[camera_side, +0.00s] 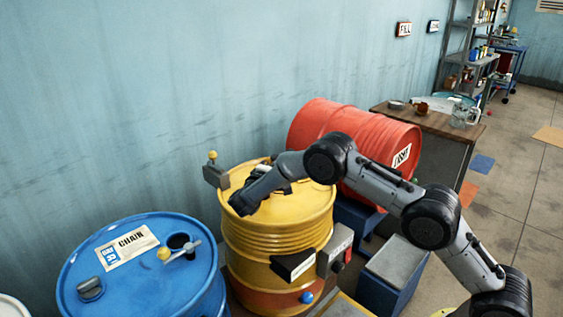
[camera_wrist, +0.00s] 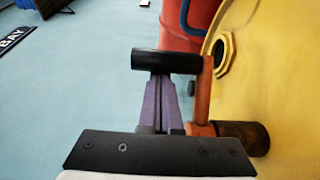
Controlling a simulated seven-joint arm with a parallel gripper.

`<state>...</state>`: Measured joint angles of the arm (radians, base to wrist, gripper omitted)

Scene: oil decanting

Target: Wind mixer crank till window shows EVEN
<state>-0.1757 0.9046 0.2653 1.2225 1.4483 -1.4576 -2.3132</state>
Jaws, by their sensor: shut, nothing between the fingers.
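The crank shows in the wrist view, with a black cylindrical grip (camera_wrist: 165,62), an orange arm (camera_wrist: 203,95) and a brownish hub (camera_wrist: 243,137) beside the yellow drum (camera_wrist: 290,90). My gripper (camera_wrist: 163,84) is shut, its purple fingers together, with nothing held. The fingers reach up to the black grip, which covers their tips; I cannot tell whether they touch it. In the side view my gripper (camera_side: 241,203) is low over the top of the yellow drum (camera_side: 278,228), and my arm hides most of the crank there. I can read no EVEN window in either view.
A blue drum (camera_side: 140,275) labelled CHAIN stands at left, and a red drum (camera_side: 330,130) lies behind. A small box with a brass knob (camera_side: 213,156) is at the yellow drum's rim. Dark and grey boxes (camera_side: 335,248) are on its front. A bench (camera_side: 430,122) is behind.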

